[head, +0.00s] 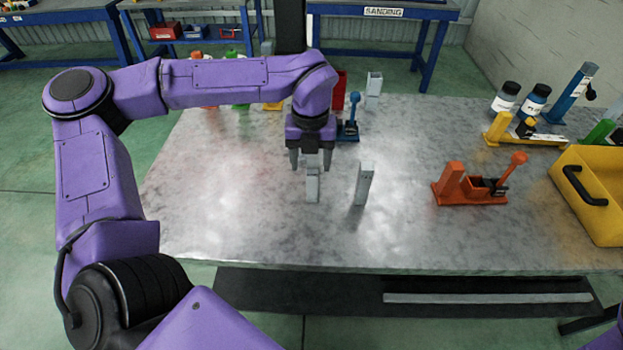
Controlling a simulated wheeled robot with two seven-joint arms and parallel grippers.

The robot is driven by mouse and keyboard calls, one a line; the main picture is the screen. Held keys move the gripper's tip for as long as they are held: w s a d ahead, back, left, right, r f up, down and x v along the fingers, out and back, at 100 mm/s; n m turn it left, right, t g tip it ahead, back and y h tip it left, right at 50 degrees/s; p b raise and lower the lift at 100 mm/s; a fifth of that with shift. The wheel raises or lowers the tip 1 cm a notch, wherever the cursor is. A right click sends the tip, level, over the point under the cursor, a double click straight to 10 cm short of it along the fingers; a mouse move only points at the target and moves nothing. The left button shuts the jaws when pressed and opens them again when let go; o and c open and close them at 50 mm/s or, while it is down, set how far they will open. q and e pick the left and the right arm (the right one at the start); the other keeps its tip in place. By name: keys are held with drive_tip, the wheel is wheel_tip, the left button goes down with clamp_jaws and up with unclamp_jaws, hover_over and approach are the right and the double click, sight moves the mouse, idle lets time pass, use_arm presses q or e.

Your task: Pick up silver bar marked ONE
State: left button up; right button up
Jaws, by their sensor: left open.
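Two upright silver bars stand on the metal table (250,235) in the head view. One silver bar (313,188) is directly below my left gripper (311,160). The other silver bar (363,184) stands a little to its right. The markings are too small to read, so I cannot tell which is ONE. My left gripper points down and is open, its fingers on either side of the top of the left bar. I cannot tell whether the fingers touch it. My right gripper is not in view.
An orange fixture (470,187) with a lever stands right of the bars, and a yellow crate (590,205) sits at the right edge. A blue fixture (350,125) is behind my gripper. Bottles (535,100) stand at the back right. The table's front left is clear.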

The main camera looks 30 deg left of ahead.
sight(313, 164)
use_arm(q)
drive_tip(key=f, duration=0.2)
drive_tip(key=w+f, duration=0.1)
drive_tip(key=f, duration=0.1)
drive_tip(key=shift+w+f+p, duration=0.15)
drive_tip(key=shift+p, duration=0.15)
drive_tip(key=shift+s, duration=0.35)
drive_tip(key=shift+w, duration=0.1)
drive_tip(key=c, duration=1.1)
drive_tip(key=shift+r, duration=0.2)
